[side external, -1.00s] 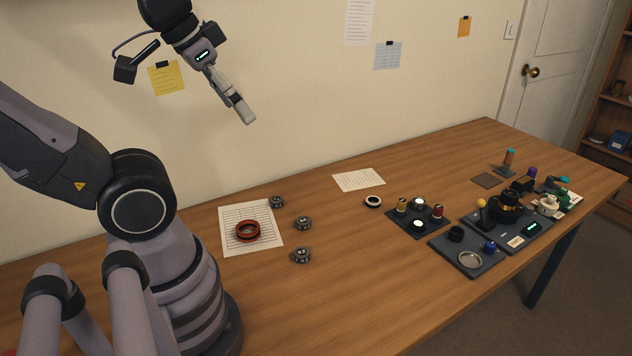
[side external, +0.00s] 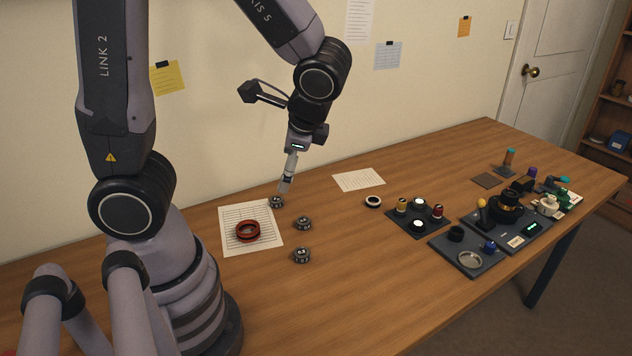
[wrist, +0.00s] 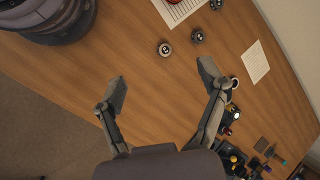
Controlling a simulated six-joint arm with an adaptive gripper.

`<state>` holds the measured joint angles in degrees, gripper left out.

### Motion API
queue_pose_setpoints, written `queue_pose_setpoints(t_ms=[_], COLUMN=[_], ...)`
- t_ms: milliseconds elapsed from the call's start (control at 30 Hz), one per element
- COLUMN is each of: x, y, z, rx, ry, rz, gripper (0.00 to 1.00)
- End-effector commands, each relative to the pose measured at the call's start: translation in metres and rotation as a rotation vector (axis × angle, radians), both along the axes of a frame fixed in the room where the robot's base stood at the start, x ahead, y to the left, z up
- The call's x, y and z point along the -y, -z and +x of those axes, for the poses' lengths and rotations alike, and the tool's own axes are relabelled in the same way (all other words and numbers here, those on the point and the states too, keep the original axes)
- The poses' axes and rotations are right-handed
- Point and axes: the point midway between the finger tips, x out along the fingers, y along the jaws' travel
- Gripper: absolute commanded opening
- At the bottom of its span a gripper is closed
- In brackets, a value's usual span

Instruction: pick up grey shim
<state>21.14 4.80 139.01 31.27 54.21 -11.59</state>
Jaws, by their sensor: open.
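Three small round grey pieces with pale markings lie on the table: a far one (side external: 277,202), a middle one (side external: 303,223) and a near one (side external: 302,255). I cannot tell which is the grey shim. They also show in the wrist view, at the lower left (wrist: 164,48), in the middle (wrist: 197,36) and at the top (wrist: 215,4). My gripper (side external: 284,189) is above the table, its tip appearing close to the far piece in the side view. In the wrist view my gripper (wrist: 163,84) has its fingers wide apart with nothing between them.
A red ring (side external: 248,231) sits on a lined sheet (side external: 235,245). A black-and-white ring (side external: 373,202) lies near a blank-looking paper (side external: 345,181). Dark trays (side external: 446,250) with several small parts stand at the right. The table's near middle is clear.

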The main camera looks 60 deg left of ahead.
Motion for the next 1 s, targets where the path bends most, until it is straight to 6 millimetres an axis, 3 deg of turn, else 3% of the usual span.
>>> queue_pose_setpoints(t_ms=[300, 600, 700, 867, 1000], x=[0.025, 0.037, 0.037, 0.032, 0.013], y=[0.107, 0.209, 0.229, 0.244, 0.253], z=[0.025, 0.016, 0.011, 0.009, 0.016], rx=[-0.326, -0.534, -0.572, -0.598, -0.604], ry=[0.492, 0.956, 1.047, 1.108, 1.105], rz=[0.412, 0.696, 0.742, 0.771, 0.769], gripper=[0.73, 0.73, 0.73, 0.73, 0.73])
